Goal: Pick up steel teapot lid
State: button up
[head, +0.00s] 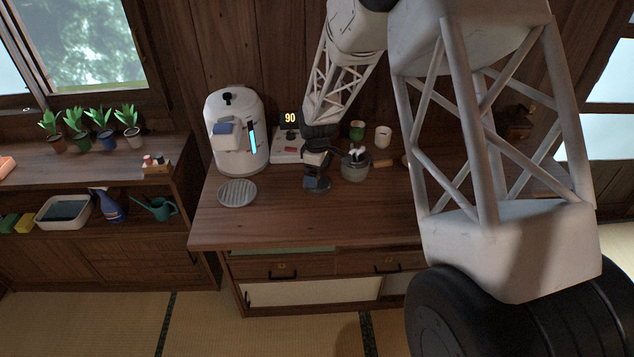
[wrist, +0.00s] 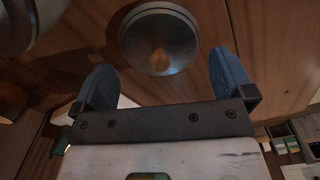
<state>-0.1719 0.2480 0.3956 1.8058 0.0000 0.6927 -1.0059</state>
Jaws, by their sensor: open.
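No contact between fingers and lid shows. In the head view my gripper (head: 317,181) is over the middle of the wooden counter, and I cannot make out the lid there.
On the counter (head: 300,225), a white water boiler (head: 237,140) and a round slatted trivet (head: 237,193) stand left. A grey pot (head: 355,165) with utensils, a green cup (head: 357,131) and a white cup (head: 383,137) stand close right of my gripper. The front counter is clear.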

jog(key=shift+f, duration=1.9)
jog(key=c, duration=0.5)
